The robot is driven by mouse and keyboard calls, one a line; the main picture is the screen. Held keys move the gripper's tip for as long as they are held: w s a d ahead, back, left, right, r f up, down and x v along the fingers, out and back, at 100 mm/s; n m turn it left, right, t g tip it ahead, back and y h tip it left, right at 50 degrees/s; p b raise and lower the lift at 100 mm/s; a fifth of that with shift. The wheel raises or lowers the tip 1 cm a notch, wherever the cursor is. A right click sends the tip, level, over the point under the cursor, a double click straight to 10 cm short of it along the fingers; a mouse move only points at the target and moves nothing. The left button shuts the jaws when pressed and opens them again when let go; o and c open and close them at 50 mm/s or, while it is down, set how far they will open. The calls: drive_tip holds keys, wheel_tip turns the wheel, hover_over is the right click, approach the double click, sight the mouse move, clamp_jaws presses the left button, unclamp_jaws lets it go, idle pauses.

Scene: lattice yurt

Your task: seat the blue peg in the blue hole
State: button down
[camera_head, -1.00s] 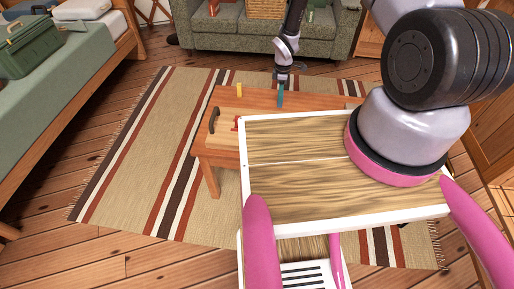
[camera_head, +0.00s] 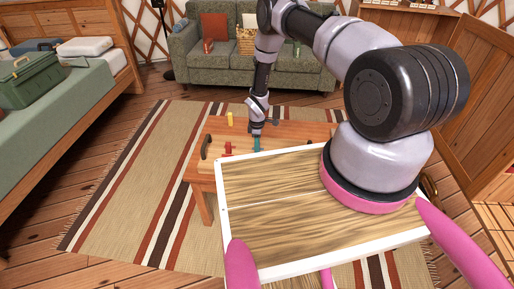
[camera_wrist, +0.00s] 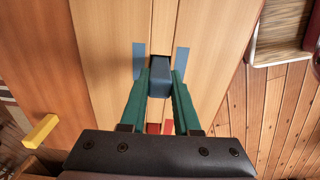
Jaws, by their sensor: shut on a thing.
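The blue peg (camera_wrist: 159,80) is a grey-blue block between the green fingers of my gripper (camera_wrist: 160,75) in the wrist view. My gripper is shut on it, with a finger against each side. A dark opening (camera_wrist: 158,58) shows just beyond the peg's far edge, between two blue strips (camera_wrist: 139,60) on the wooden top. The peg covers most of this opening, and I cannot tell how deep its lower end sits. In the head view my gripper (camera_head: 256,145) points down low over the wooden table (camera_head: 290,132); the peg cannot be made out there.
A yellow block (camera_head: 230,118) stands on the table's far left, also in the wrist view (camera_wrist: 40,131). A red piece (camera_head: 227,148) lies left of my gripper. A dark handle (camera_head: 207,147) is at the table's left edge. A sofa (camera_head: 250,60) stands behind.

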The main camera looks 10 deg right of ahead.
drive_tip(key=shift+f, duration=0.5)
drive_tip(key=shift+f, duration=0.15)
drive_tip(key=c, duration=0.6)
unclamp_jaws()
drive_tip(key=shift+c, duration=0.2)
